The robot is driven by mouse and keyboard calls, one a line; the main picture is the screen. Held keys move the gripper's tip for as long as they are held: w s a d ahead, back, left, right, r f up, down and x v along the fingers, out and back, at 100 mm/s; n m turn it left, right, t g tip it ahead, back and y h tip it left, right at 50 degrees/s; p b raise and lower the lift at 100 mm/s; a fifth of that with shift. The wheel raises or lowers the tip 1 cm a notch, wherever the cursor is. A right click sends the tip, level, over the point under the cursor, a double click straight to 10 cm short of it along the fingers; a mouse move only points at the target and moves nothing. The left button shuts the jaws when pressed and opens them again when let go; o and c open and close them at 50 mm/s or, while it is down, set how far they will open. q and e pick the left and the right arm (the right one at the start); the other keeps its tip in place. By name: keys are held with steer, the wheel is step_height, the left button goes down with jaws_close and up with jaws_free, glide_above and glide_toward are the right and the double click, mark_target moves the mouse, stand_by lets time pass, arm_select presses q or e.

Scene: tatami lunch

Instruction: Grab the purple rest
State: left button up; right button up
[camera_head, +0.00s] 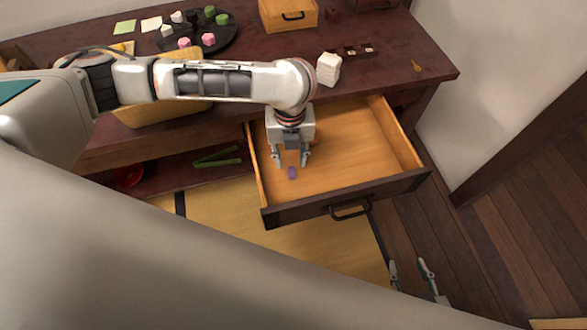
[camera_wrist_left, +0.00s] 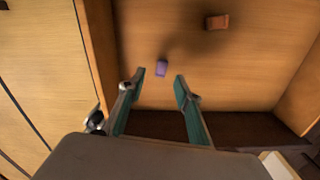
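The purple rest (camera_head: 291,173) is a small block on the floor of the open wooden drawer (camera_head: 355,150). It lies near the drawer's left front part. My left gripper (camera_head: 290,161) is over the drawer, open, with nothing between its fingers. In the left wrist view the purple rest (camera_wrist_left: 161,68) shows just beyond the gap between the fingertips (camera_wrist_left: 157,83), apart from both. My right gripper (camera_head: 411,270) is open and empty, low at the bottom of the head view, outside the drawer.
An orange-brown block (camera_wrist_left: 217,22) lies on the drawer floor in the left wrist view. The drawer's front panel (camera_head: 300,208) and side walls bound the space. A white stack (camera_head: 328,69) stands on the tabletop (camera_head: 390,65) behind. The drawer's right side is clear.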

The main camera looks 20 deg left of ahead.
mark_target(292, 172)
arm_select(q)
step_height(292, 172, down, 5)
steer(key=shift+s+d+r+b, duration=0.1)
steer(key=shift+s+d+b, duration=0.05)
steer(key=shift+b, duration=0.9)
steer(key=shift+f, duration=0.35)
steer(key=shift+r, duration=0.15)
steer(key=shift+w, duration=0.2)
steer(key=c, duration=0.7)
jaws_close()
arm_select(e)
steer(key=shift+w+a+r, duration=0.3)
steer(key=shift+w+a, duration=0.15)
steer(key=shift+w, duration=0.3)
arm_select(q)
steer(key=shift+r, duration=0.1)
arm_select(e)
steer(key=shift+w+d, duration=0.1)
